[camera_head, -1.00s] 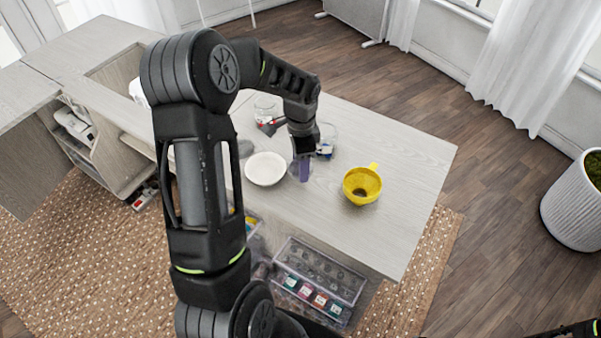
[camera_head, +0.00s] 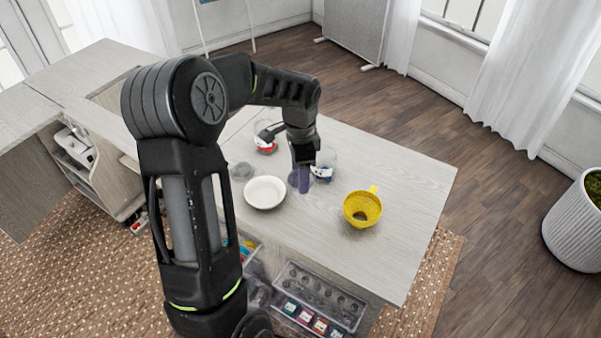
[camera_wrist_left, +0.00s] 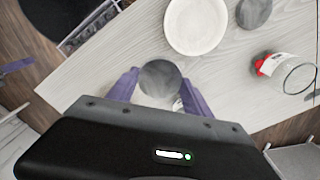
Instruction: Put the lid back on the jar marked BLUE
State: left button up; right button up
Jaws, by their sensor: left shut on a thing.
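My left gripper (camera_head: 301,184) has purple fingers, shut on a round grey lid (camera_wrist_left: 160,78). In the head view, the lid (camera_head: 293,178) shows beside the fingers, above the table between the white bowl and the jar with blue contents (camera_head: 322,173). That jar is open and stands just behind and right of the fingers, partly hidden by the gripper. In the wrist view, something clear with a white label shows partly under the lid. Another open jar, with red contents (camera_head: 266,146), stands farther back; it also shows in the wrist view (camera_wrist_left: 270,65). The lettering is unreadable.
A white bowl (camera_head: 265,193) stands left of the gripper. A second grey lid (camera_head: 241,171) lies behind it. A yellow funnel (camera_head: 362,208) stands to the right. A clear organiser (camera_head: 318,292) with small coloured items is below the table's front edge. The table's right end is clear.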

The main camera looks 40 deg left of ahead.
pick_arm(q)
jog(key=w+d+r+n, duration=0.1)
jog(key=w+d+n, duration=0.2)
jog(key=d, duration=0.7)
jog(key=w+d+r+n, duration=0.2)
jog(key=w+d+n, duration=0.1)
jog(key=d, duration=0.6)
jog(key=shift+d+n, duration=0.35)
jog(key=shift+n, duration=0.55)
jog(key=shift+f, duration=0.1)
